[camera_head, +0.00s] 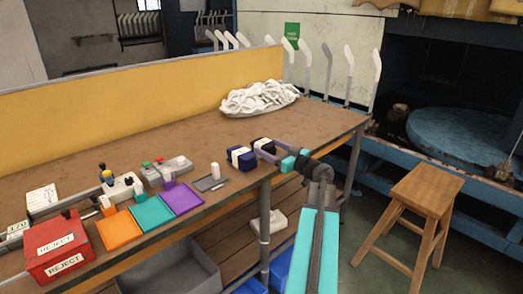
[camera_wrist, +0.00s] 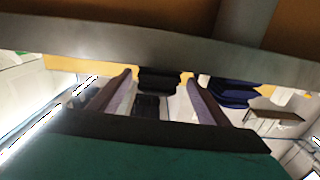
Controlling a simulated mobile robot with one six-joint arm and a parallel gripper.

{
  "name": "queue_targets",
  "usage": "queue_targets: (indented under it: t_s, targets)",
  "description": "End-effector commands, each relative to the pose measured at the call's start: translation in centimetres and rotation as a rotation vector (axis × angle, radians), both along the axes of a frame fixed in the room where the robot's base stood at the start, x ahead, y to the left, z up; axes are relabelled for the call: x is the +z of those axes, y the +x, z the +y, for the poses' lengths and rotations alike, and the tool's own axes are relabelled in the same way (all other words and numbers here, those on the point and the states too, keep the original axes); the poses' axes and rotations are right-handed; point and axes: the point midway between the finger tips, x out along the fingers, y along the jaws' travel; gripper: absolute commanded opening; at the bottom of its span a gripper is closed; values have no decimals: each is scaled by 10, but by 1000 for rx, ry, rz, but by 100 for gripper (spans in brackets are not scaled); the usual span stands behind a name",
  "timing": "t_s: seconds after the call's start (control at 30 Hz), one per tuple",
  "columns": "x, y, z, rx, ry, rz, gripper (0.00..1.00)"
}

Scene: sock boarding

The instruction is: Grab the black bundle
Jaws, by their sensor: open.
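The black bundle (camera_head: 266,144) lies near the front edge of the workbench, mostly covered by my gripper in the head view. My gripper (camera_head: 261,151) reaches over the bench edge from the right, its fingers at the bundle. In the wrist view my gripper (camera_wrist: 159,80) has its two fingers spread apart. The black bundle (camera_wrist: 158,83) shows between them, with gaps visible at both sides. I cannot tell whether either finger touches it.
A navy bundle (camera_head: 242,159) with a white band lies just left of the black one. A white heap (camera_head: 259,98) sits behind. Purple (camera_head: 182,199), teal and orange mats and a red reject bin (camera_head: 63,247) are left. A wooden stool (camera_head: 424,190) stands right.

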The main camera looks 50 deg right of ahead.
Motion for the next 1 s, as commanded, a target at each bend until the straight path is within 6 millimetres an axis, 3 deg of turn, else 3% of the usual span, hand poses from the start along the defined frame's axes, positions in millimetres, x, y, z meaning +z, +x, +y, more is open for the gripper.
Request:
queue_targets:
  t_s: [0.4, 1.0]
  targets:
    - [0, 42, -6, 1, -1, 0, 70]
    - [0, 44, -6, -1, 0, 0, 70]
